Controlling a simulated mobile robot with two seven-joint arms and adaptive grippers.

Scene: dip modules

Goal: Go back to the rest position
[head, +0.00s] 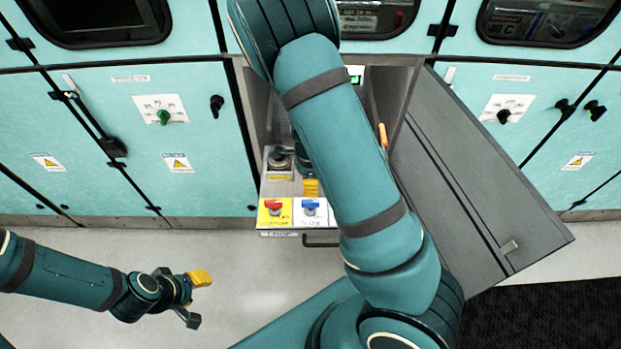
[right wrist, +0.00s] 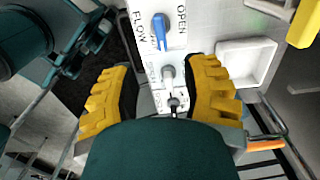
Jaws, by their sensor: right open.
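My right arm reaches up across the middle of the head view into an open cabinet bay. Its gripper (head: 297,174) is partly hidden behind the arm, above a pulled-out panel (head: 281,222). In the right wrist view my right gripper (right wrist: 165,88) has its two yellow-padded fingers wide apart, with nothing held between them. A grey knob (right wrist: 168,72) and a small dark toggle (right wrist: 174,102) show in the gap, on the panel beyond. My left gripper (head: 196,298) is low at the left over the floor, its fingers apart and empty.
The panel carries a red handle (head: 273,206) and a blue handle (head: 310,206). A grey door (head: 470,170) stands open right of the bay. Teal cabinets (head: 180,110) line the back. A white tray (right wrist: 246,62) lies beside the right gripper. Floor around the left gripper is clear.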

